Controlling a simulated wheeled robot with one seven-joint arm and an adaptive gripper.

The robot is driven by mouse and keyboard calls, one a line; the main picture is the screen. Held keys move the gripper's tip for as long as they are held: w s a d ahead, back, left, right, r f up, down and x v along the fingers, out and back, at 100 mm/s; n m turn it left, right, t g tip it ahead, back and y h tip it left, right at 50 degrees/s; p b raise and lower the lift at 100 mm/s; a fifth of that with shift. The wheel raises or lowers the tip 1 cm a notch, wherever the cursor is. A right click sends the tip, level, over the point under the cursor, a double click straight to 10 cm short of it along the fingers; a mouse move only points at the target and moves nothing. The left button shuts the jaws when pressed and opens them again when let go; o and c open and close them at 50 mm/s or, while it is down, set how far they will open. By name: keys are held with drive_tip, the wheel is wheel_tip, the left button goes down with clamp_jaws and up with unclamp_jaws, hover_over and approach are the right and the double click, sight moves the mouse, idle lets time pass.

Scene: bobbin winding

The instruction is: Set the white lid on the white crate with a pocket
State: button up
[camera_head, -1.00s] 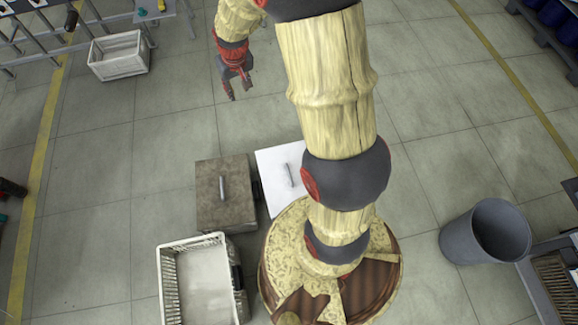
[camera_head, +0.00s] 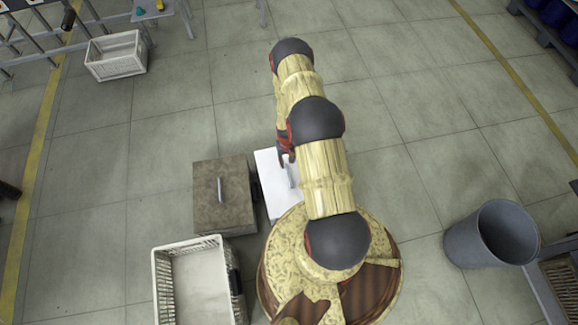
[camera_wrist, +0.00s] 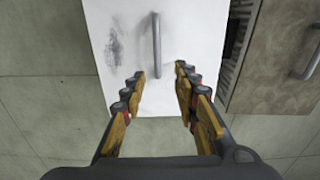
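The white lid (camera_head: 268,180) lies beside the brown-lidded box, partly hidden by my arm in the head view. In the wrist view the white lid (camera_wrist: 118,75) shows dark smudges and a grey bar handle (camera_wrist: 156,45). My gripper (camera_wrist: 160,73) is open and empty over the lid, its fingertips either side of the handle's line and nearer me than the handle. In the head view my gripper (camera_head: 286,155) is mostly hidden behind my arm. An open white slatted crate (camera_head: 160,285) stands at the lower left, with a dark pocket-like piece (camera_head: 236,283) on its right side.
Another white crate (camera_head: 117,55) stands far at upper left. A grey bin (camera_head: 490,235) stands at right. Open floor lies beyond the lids.

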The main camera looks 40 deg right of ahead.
sight(289, 174)
drive_tip(key=f, duration=0.1)
drive_tip(key=s+f, duration=0.1)
drive_tip(key=shift+s+f, duration=0.2)
drive_tip(key=shift+f, duration=0.15)
drive_tip(key=shift+f+b, duration=2.8)
drive_tip(key=shift+f, duration=1.5)
drive_tip(key=shift+c, duration=1.4)
clamp_jaws()
drive_tip(key=shift+r+p, duration=1.55)
drive_tip(key=shift+r, duration=1)
drive_tip(key=shift+w+a, duration=0.1)
